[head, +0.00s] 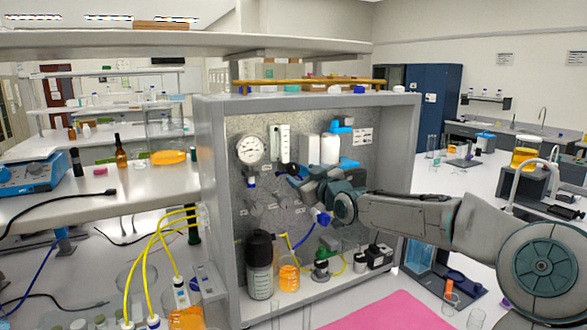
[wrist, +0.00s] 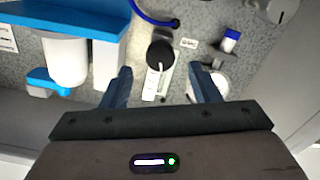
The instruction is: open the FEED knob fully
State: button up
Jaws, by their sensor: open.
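A black round knob (wrist: 160,54) with a light pointer mark lies ahead of and between my open fingers in the wrist view. It sits at the end of a white flow-meter strip (wrist: 165,84), which also shows on the panel in the head view (head: 284,143). No FEED label is legible, so I cannot tell if this knob is that one. My gripper (wrist: 160,86) is open and empty, its fingers either side of the strip. Contact is not visible.
White filter housings (head: 320,149) with blue fittings are right of the flow meter in the head view. A round gauge (head: 250,149) is to its left. The grey rig frame (head: 211,200) surrounds the panel; bottles stand below.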

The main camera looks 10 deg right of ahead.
aim_at(295, 170)
jog(key=p+x, duration=0.1)
jog(key=x, duration=0.3)
jog(key=shift+w+a+r, duration=0.1)
jog(key=shift+w+a, duration=0.1)
jog(key=shift+w, duration=0.15)
jog(key=shift+p+x, duration=0.4)
jog(key=shift+x, duration=0.55)
jog(key=shift+d, duration=0.1)
jog(key=c, duration=1)
